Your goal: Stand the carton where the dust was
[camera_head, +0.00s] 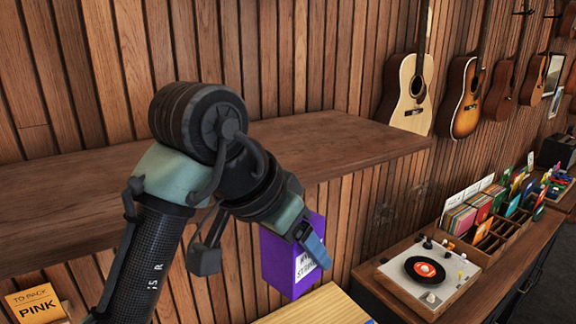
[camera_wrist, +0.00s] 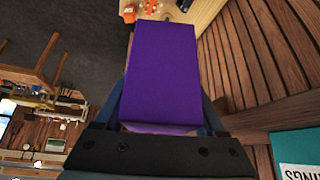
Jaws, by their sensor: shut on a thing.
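A purple carton (camera_head: 282,262) with a white label is held in my gripper (camera_head: 312,246), below the front edge of the wall shelf. My gripper is shut on it, with a blue finger showing against its labelled side. In the wrist view the purple carton (camera_wrist: 160,75) fills the space between the blue fingers. The dark wooden shelf (camera_head: 330,135) looks bare where it shows, but my arm hides part of it. I see no dust in either view.
A pale wooden surface (camera_head: 318,306) lies under the carton. A record player (camera_head: 425,272) and record bins (camera_head: 505,232) stand at the right. Guitars (camera_head: 408,88) hang on the slatted wall. A teal box (camera_wrist: 298,155) shows in the wrist view.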

